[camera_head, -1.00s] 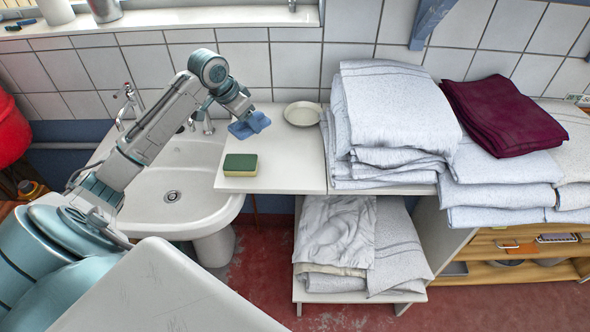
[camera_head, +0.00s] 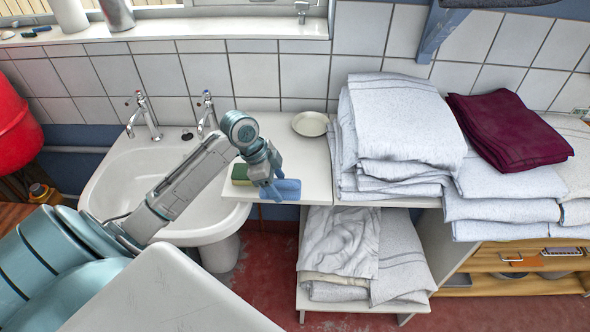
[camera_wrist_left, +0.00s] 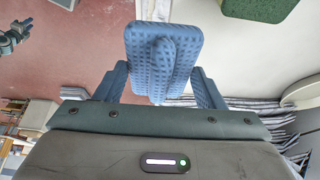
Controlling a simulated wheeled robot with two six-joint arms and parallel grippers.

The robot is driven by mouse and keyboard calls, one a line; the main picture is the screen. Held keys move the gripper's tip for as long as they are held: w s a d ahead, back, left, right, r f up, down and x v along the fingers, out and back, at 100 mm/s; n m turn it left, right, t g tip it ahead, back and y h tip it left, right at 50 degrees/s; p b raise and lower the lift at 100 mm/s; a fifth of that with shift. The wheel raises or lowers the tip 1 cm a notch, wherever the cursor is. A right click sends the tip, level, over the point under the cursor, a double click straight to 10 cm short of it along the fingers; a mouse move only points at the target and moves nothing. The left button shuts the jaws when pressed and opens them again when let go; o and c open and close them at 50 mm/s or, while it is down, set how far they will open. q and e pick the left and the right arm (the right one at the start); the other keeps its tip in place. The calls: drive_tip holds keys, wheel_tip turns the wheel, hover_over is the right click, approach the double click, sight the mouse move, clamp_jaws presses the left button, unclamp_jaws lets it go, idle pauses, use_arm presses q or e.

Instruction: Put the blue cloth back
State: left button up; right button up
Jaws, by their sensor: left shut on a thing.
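My left gripper (camera_head: 270,190) is shut on the blue cloth (camera_head: 287,187), over the front edge of the white shelf (camera_head: 303,160) beside the basin. In the left wrist view the cloth (camera_wrist_left: 165,48) is a folded, dimpled blue pad with a raised fold, held between the fingers. I cannot tell whether it touches the shelf. The green and yellow sponge (camera_head: 240,174) lies just left of the gripper, partly hidden by it; its green top (camera_wrist_left: 255,8) shows in the wrist view. Part of my right gripper (camera_wrist_left: 12,38) shows at the wrist view's left edge; its jaws are unclear.
A pale round dish (camera_head: 310,124) stands at the shelf's back. The white basin (camera_head: 125,180) with two taps is to the left. Stacks of folded white towels (camera_head: 405,125) stand to the right, with a maroon cloth (camera_head: 508,130) on top. The shelf's middle is clear.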

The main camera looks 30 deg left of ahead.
use_arm(q)
drive_tip(key=w, duration=0.3)
drive_tip(key=w+p, duration=0.1)
drive_tip(key=w, duration=0.2)
drive_tip(key=w+p, duration=0.1)
drive_tip(key=w, duration=0.2)
drive_tip(key=shift+a+f, duration=0.15)
drive_tip(key=shift+f, duration=0.25)
wheel_tip(320, 180, down, 2)
drive_tip(key=shift+f+p, duration=0.2)
drive_tip(key=shift+p, duration=0.85)
drive_tip(key=shift+f, duration=0.7)
drive_tip(key=o, duration=0.9)
use_arm(e)
wheel_tip(320, 180, up, 4)
drive_tip(key=shift+a+r, duration=0.15)
drive_tip(key=shift+r, duration=0.1)
use_arm(q)
drive_tip(key=shift+r, duration=0.1)
use_arm(e)
drive_tip(key=shift+a, duration=0.1)
